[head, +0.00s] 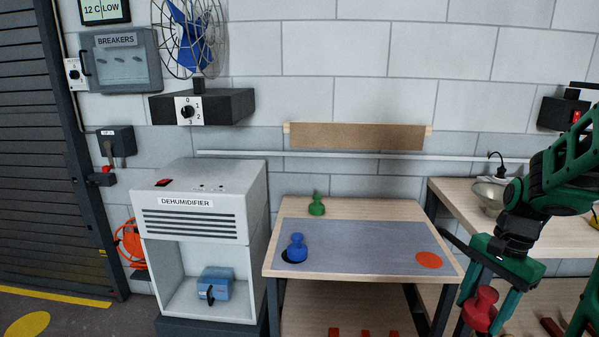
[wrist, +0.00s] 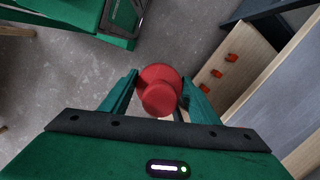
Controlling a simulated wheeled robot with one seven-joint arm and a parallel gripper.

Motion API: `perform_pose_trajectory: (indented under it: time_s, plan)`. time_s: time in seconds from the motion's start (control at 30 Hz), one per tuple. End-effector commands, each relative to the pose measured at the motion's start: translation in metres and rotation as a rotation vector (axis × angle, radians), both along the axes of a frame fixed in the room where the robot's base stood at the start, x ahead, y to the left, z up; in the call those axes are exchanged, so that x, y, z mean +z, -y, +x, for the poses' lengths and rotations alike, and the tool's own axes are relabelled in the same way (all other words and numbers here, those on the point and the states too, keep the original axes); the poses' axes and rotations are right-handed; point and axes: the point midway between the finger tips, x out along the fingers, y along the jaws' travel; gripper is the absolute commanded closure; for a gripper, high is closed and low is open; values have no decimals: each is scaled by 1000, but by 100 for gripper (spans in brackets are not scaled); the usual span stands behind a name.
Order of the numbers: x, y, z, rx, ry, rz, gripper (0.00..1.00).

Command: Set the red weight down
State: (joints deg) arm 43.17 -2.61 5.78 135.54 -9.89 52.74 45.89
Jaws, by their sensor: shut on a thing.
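The red weight (head: 480,309) is held between the fingers of my gripper (head: 492,300), at the lower right of the head view. The wrist view shows the red weight (wrist: 160,90) between my two green fingers (wrist: 157,92), with grey floor behind it. My gripper is to the right of the small table (head: 350,205), apart from its right edge. A grey mat on the table (head: 355,245) bears an orange-red disc (head: 429,260) at the right and a dark disc (head: 292,257) at the left. The blue weight (head: 297,247) stands on or at the dark disc. The green weight (head: 317,206) stands behind the mat.
A wooden workbench (head: 440,195) with a metal bowl (head: 488,195) stands at the right. A dehumidifier (head: 200,195) stands left of the table. Several orange-red pieces lie on the table's lower shelf (wrist: 236,75). The middle of the mat is clear.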

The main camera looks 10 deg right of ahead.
Motion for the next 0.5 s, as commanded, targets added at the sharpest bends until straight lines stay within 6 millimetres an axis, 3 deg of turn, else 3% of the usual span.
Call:
perform_pose_trajectory:
  time_s: [0.27,0.5]
  plan:
    - [-15,-10,35,174,4,1,93]
    - [-43,-26,84,419,8,1,93]
